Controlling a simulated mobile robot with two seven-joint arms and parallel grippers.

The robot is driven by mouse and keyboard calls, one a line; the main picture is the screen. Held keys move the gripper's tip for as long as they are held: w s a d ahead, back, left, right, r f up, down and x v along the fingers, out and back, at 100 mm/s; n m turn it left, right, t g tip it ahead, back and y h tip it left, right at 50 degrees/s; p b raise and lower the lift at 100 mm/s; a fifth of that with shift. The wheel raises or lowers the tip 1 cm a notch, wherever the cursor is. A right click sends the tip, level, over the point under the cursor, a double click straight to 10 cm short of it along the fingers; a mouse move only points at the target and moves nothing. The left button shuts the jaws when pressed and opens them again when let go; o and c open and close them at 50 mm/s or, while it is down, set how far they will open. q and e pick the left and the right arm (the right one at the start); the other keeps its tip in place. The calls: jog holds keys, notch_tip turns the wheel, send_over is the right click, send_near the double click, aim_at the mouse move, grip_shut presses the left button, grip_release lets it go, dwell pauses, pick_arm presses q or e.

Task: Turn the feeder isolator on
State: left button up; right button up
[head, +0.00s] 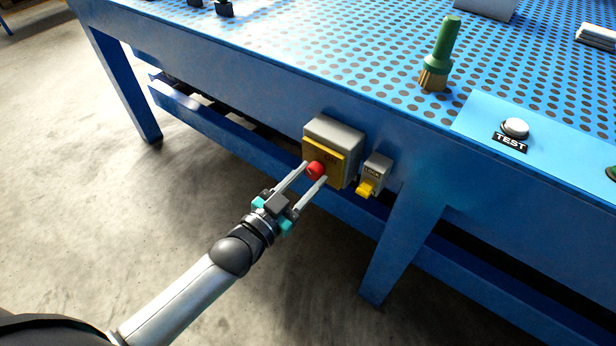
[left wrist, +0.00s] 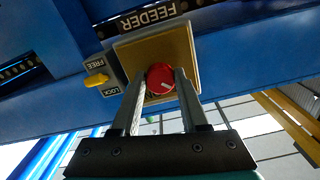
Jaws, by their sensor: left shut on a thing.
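The feeder isolator is a grey box with a yellow plate (head: 337,152) on the blue front rail of the table; its plate also shows in the left wrist view (left wrist: 180,45) under a FEEDER label (left wrist: 153,17). Its red round knob (head: 316,169) has a white mark, seen in the left wrist view (left wrist: 161,80). My left gripper (head: 317,172) is shut on the red knob, one finger on each side. The lettering on the yellow plate is mostly hidden or too small to read for the knob's position. My right gripper is not in view.
A small grey box with a yellow lever (head: 367,188) sits just right of the isolator; it reads LOCK and FREE in the left wrist view (left wrist: 97,79). A green-handled brush (head: 440,55) and a white TEST button (head: 515,128) are on the perforated blue table (head: 330,55).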

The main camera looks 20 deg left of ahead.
pick_arm(q)
grip_shut()
